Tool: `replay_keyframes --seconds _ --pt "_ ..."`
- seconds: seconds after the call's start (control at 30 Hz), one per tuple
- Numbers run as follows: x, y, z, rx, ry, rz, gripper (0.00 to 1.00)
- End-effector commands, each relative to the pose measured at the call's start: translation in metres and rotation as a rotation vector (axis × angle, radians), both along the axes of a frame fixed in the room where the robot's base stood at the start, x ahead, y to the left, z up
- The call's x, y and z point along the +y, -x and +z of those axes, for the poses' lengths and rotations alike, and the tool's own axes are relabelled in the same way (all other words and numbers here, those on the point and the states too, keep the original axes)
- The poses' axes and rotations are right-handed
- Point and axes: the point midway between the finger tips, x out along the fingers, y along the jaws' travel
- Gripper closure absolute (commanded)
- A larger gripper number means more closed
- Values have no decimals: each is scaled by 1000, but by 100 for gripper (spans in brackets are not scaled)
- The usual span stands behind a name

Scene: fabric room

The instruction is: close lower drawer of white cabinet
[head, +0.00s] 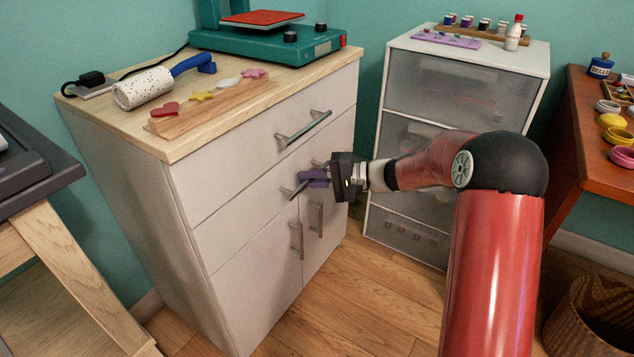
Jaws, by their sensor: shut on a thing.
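The white cabinet (185,240) stands left of centre under a light wood top. It has an upper drawer (235,145) with a bar handle (303,127), and a lower drawer (240,222) below it. The lower drawer's front looks nearly flush with the fronts around it; a small gap cannot be told from here. My gripper (304,181), with purple fingers, reaches in from the right and is shut on the lower drawer's handle (291,194). The fingers hide part of this handle. Two doors with upright handles (297,240) are below the drawer.
A teal press (265,45), a white roller (143,88) and a wooden strip with small shapes (210,105) sit on the cabinet. A grey drawer unit (425,85) stands behind my arm. A wicker basket (595,315) is at lower right. The floor (340,310) before the cabinet is clear.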

Motion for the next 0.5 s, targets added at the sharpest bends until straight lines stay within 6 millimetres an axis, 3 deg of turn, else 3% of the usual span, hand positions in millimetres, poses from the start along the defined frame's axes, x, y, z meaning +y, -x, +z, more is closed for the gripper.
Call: replay_keyframes --seconds 0.07,0.1,0.23,0.5 --pt "2 -2 1 -2 -1 -6 100" --pt "2 -2 1 -2 -1 -6 87" --pt "2 -2 1 -2 -2 -5 70" --pt "3 -1 4 -5 -6 -3 68"
